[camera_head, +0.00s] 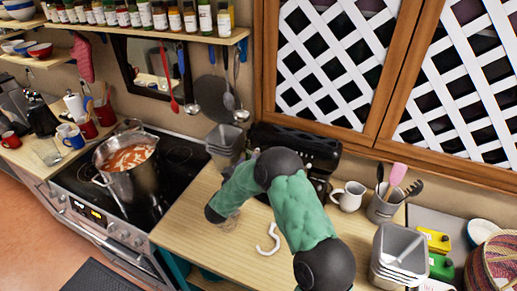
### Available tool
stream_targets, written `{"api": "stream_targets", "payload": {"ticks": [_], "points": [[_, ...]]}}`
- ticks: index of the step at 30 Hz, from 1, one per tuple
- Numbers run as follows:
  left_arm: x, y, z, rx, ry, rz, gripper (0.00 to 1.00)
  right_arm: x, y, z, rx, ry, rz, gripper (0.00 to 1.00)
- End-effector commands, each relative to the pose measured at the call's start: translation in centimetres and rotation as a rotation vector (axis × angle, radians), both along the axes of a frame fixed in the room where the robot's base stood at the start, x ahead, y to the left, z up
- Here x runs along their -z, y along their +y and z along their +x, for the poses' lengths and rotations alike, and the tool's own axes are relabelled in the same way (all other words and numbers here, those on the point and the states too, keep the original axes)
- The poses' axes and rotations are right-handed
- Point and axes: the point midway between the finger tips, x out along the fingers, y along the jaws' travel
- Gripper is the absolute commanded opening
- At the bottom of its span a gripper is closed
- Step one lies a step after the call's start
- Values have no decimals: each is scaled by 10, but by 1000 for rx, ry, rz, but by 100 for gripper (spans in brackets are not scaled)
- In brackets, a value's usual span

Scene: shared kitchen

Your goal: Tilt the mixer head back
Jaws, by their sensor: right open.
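A black machine (328,150), which looks like the mixer, stands against the back wall under the lattice window. My right arm hides much of its front and lower part, so I cannot tell how its head is tilted. My right arm, in green sleeves with black joints, comes in from the bottom right and bends down to the left. My left gripper is not in view.
A white hook (268,240) lies on the wooden counter (200,240). Stacked grey tins (225,140) stand left of the machine. A steaming pot (130,170) is on the stove. A white mug (349,196), a utensil holder (383,208) and metal tins (398,255) are to the right.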

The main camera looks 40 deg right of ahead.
Motion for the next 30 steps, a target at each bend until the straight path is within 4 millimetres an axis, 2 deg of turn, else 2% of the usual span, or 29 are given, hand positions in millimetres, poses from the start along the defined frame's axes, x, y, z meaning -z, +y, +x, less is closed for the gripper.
{"api": "stream_targets", "payload": {"ticks": [6,12,18,27,28,30], "points": [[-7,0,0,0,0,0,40,-1,-37,18,3,0,-1,49],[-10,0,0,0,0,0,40,0,-63,32,1,0,1,49],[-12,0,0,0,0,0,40,0,-75,39,-1,0,1,49],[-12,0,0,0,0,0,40,0,-77,40,-1,0,1,49],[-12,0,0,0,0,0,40,0,-77,40,-1,0,1,46],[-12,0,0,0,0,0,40,0,-77,40,-1,0,1,26]]}}
